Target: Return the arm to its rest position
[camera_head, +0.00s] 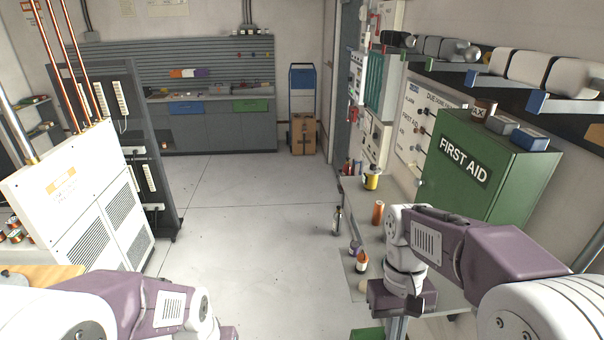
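My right arm (470,255), white and purple, reaches in from the lower right and bends down over the narrow side table. Its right gripper (402,300) hangs at the table's near end; its fingers are mostly hidden, and I cannot tell whether they are open or hold anything. My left arm (130,303) lies low across the bottom left. Its far end drops out at the lower edge of the picture, and the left gripper does not show.
A green first aid box (485,165) stands close behind my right arm. Small bottles, a yellow can (371,178) and an orange cylinder (378,212) stand on the side table (357,200). A white transmitter cabinet (85,225) stands left. The middle floor (250,220) is clear.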

